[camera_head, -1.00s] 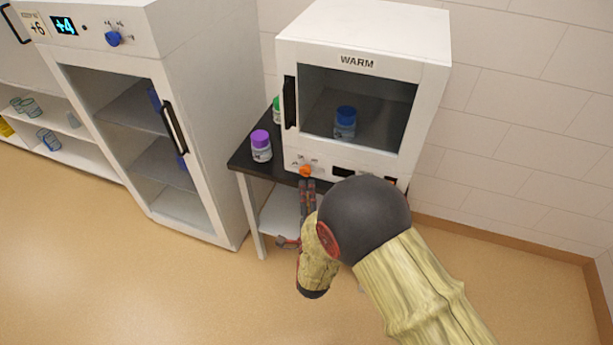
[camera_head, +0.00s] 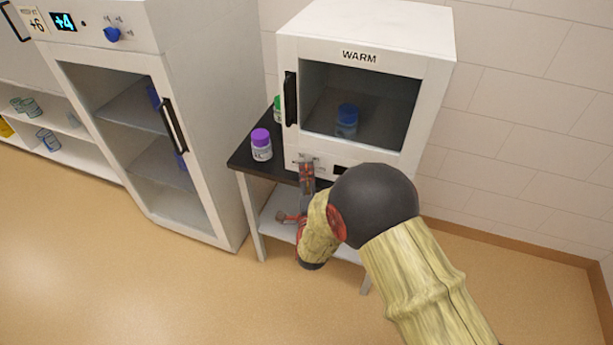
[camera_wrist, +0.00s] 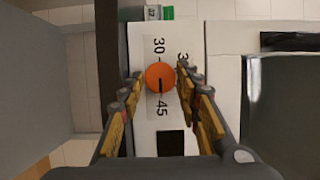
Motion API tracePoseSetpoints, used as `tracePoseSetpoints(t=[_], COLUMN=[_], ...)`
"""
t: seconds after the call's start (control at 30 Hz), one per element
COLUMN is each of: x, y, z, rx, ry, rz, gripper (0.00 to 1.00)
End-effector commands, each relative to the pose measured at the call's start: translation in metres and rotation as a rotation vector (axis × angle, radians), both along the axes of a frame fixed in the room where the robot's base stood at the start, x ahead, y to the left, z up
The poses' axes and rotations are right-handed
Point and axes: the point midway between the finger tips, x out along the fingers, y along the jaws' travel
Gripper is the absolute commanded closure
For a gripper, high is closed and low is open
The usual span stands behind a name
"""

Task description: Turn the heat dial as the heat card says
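The orange heat dial (camera_wrist: 160,77) sits on the white front panel of the WARM cabinet (camera_head: 432,60). Its dark pointer mark points down in the wrist view, toward the 45 label (camera_wrist: 162,107). The 30 label (camera_wrist: 158,46) is at the opposite side, and a partly hidden label starting with 3 is at the right. My gripper (camera_wrist: 161,76) is open, with one finger on each side of the dial and narrow gaps showing. In the head view my gripper (camera_head: 307,166) covers the dial. I cannot see a heat card; my arm hides part of the panel.
A purple-capped jar (camera_head: 261,146) and a green-capped jar (camera_head: 277,108) stand on the dark table (camera_head: 240,158) left of the cabinet. A blue-capped jar (camera_head: 347,121) is inside it. A fridge (camera_head: 205,100) at left has a blue dial (camera_head: 112,34), a +4 display and a +6 card.

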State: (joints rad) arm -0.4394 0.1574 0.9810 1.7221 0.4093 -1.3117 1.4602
Motion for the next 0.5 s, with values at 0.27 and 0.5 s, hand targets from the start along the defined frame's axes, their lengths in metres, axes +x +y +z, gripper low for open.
tracePoseSetpoints(t=[0.27, 0.5], x=[-0.0002, -0.0003], y=[0.0001, 0.0001], z=[-0.0001, -0.0002], rx=[0.0, 0.0], ry=[0.0, 0.0], rz=[0.0, 0.0], gripper=[0.84, 0.94])
